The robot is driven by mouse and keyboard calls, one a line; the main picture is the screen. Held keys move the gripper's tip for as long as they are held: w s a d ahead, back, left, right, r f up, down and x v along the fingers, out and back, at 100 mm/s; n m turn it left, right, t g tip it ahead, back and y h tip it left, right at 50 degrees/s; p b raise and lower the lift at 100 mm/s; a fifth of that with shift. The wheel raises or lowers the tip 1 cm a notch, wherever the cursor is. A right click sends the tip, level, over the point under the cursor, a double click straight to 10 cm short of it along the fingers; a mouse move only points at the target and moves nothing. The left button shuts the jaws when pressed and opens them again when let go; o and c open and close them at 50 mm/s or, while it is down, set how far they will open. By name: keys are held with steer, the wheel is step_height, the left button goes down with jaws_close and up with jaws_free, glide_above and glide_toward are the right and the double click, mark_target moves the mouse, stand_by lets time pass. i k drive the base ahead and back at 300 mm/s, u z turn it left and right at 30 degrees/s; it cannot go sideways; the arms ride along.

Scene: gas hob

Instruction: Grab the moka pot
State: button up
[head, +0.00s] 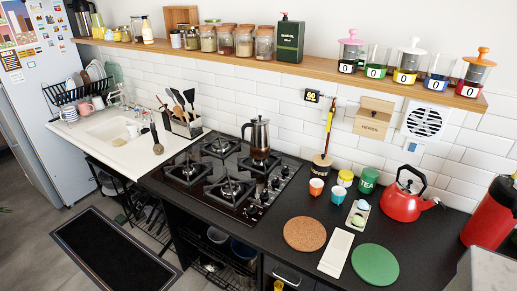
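The moka pot (260,133) is silver with a black handle on its left side. It stands upright at the back right of the black gas hob (203,208), apparently on the back right burner; its exact contact with the grate is too small to tell. Burner grates show to its left and in front. My gripper is not in view, and nothing is seen touching the pot.
A red kettle (402,198) stands right of the hob, with small cups, a cork mat (304,234) and a green mat (375,265). A utensil holder (187,127) stands left of the pot. A shelf (300,70) with jars runs above. A red object (488,215) stands at the right edge.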

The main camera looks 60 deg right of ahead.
mark_target(256, 153)
steer(key=u, duration=0.05)
steer(key=i, duration=1)
steer(key=z, duration=0.05)
